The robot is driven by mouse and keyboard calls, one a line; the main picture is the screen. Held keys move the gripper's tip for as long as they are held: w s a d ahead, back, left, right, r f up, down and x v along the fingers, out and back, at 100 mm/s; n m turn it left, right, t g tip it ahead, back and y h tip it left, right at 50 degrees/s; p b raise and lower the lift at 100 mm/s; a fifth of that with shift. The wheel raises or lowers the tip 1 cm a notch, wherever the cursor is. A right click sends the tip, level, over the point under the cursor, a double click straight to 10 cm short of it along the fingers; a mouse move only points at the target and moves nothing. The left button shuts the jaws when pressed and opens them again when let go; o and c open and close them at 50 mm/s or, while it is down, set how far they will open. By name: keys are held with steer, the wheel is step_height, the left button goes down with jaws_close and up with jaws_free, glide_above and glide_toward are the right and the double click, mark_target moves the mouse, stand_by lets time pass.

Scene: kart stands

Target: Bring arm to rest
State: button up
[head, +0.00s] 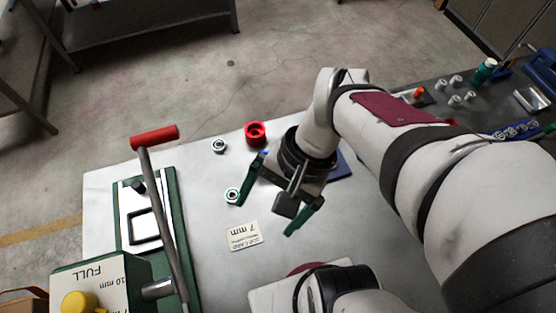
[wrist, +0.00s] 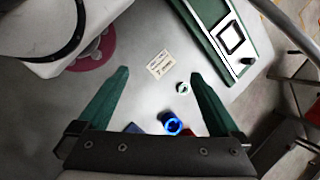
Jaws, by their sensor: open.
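My gripper (head: 264,218) is over the middle of the pale table, with its two green fingers spread and nothing between them. In the wrist view my gripper (wrist: 158,73) also shows wide apart fingers with bare table and small parts below. A white card marked 7 mm (head: 243,235) lies flat on the table just beyond the fingertips; it also shows in the wrist view (wrist: 161,64). A small white ring (head: 232,195) lies beside the left finger. A blue ring (wrist: 171,124) shows in the wrist view, mostly hidden in the head view.
A red ring (head: 255,132) and another white ring (head: 219,146) lie near the far edge. A dark bench (head: 470,115) with several parts is at right.

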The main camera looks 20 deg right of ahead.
steer(key=s+n+h, duration=0.1)
steer(key=s+d+n+h, duration=0.1)
steer(key=s+n+h, duration=0.1)
steer(key=shift+d+r+t, duration=0.2)
steer(key=shift+r+t, duration=0.2)
stand_by(0.8)
